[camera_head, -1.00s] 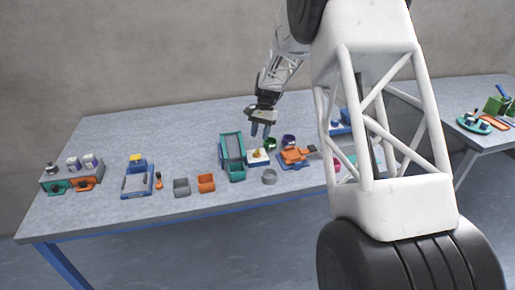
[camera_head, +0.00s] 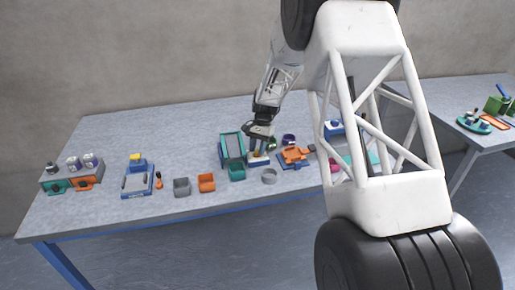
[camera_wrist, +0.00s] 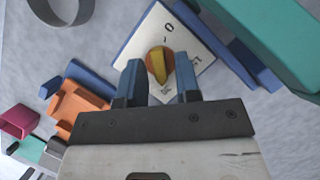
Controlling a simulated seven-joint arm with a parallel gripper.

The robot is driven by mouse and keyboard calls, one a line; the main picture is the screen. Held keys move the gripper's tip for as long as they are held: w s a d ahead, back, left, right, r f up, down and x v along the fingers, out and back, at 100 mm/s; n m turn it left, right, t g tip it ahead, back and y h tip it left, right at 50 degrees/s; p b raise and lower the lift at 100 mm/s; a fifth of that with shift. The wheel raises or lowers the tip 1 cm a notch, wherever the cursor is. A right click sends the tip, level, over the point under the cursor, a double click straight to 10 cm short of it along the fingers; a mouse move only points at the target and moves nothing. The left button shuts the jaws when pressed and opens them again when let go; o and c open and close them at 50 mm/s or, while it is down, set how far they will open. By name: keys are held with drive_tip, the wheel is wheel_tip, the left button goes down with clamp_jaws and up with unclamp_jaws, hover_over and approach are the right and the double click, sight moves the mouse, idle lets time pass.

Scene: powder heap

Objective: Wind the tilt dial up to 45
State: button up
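The tilt dial (camera_wrist: 159,65) is an orange and yellow knob on a white plate (camera_wrist: 190,47) with a blue edge and printed marks, partly unreadable. In the wrist view my gripper (camera_wrist: 160,80) has its two blue fingers apart, one on each side of the knob's near part, with a gap showing between them. I cannot tell whether either finger touches the knob. In the head view my gripper (camera_head: 257,151) is low over the dial plate (camera_head: 257,162) and hides most of the knob. A teal tilting tray (camera_head: 232,147) stands just left of the plate.
An orange device on a blue base (camera_head: 295,156) stands close on the right. A grey ring (camera_head: 269,176), an orange bin (camera_head: 206,183) and a grey bin (camera_head: 182,187) stand nearer the front. A blue-framed scale-like device (camera_head: 137,181) is farther left. Bare table lies at the back left.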

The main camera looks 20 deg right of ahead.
clamp_jaws()
drive_tip(key=m+t+y, duration=0.1)
drive_tip(key=m, duration=0.2)
drive_tip(key=shift+s, duration=0.15)
drive_tip(key=m, duration=0.2)
drive_tip(key=m+t, duration=0.1)
drive_tip(key=m, duration=0.2)
drive_tip(key=shift+s+f+t+y, duration=0.1)
drive_tip(key=shift+t+y, duration=0.2)
drive_tip(key=shift+y, duration=0.1)
drive_tip(key=m+t, duration=0.1)
drive_tip(key=m, duration=0.3)
drive_tip(key=shift+s+t, duration=0.2)
drive_tip(key=shift+t, duration=0.2)
drive_tip(key=shift+m+t+h, duration=0.4)
drive_tip(key=shift+m+t, duration=0.2)
drive_tip(key=shift+m, duration=1.3)
